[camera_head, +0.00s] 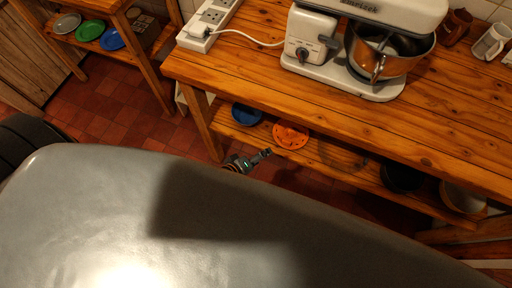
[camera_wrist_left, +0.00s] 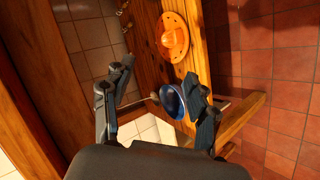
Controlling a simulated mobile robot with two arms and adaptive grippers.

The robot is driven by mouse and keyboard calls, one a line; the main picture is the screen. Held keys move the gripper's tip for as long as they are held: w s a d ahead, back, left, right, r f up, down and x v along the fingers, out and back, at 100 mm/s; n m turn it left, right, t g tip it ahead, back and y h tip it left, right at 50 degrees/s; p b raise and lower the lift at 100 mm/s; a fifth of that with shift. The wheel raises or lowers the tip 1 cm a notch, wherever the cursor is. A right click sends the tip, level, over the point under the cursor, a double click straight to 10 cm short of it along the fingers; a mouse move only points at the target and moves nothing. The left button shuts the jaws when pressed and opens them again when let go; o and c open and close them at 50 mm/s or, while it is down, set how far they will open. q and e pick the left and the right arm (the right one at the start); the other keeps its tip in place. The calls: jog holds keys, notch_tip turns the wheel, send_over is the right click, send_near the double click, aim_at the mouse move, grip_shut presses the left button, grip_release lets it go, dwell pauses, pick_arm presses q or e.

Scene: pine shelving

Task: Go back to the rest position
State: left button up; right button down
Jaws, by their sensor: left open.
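My left gripper (camera_head: 262,156) shows small in the head view, just past the edge of my grey body and in front of the lower shelf. In the left wrist view its two dark fingers (camera_wrist_left: 160,92) are spread wide with nothing gripped. A blue plate (camera_wrist_left: 172,101) shows between the fingers in that view, beyond them on the lower shelf; it is also in the head view (camera_head: 246,115). An orange plate (camera_head: 290,135) lies to its right on the same shelf, seen in the wrist view too (camera_wrist_left: 175,38). My right gripper is not in view.
A pine workbench (camera_head: 255,75) bears a stand mixer (camera_head: 365,45), a power strip (camera_head: 209,24) and cups (camera_head: 490,42). Its lower shelf (camera_head: 335,158) also holds dark and pale bowls. Another shelf at upper left holds several plates. Red tiled floor (camera_head: 125,115) is free between them.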

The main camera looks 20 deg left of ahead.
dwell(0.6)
pick_arm(q)
jog(key=s+a+f+m+g+y, duration=0.1)
jog(key=s+a+f+m+g, duration=0.15)
jog(key=s+f, duration=0.45)
jog(key=s+a+f+m+g+y, duration=0.1)
jog(key=s+a+f+m+g, duration=0.15)
jog(key=s+f, duration=0.45)
jog(key=s+a+f+m+g+y, duration=0.1)
jog(key=s+a+f+m+g, duration=0.1)
jog(key=s+f, duration=0.3)
jog(key=s+a+f+m+g+y, duration=0.1)
jog(key=s+a+f+m, duration=0.3)
jog(key=s, duration=0.6)
jog(key=shift+s+f+m+g, duration=0.35)
jog(key=shift+f+m+g, duration=0.15)
jog(key=shift+f+m, duration=0.4)
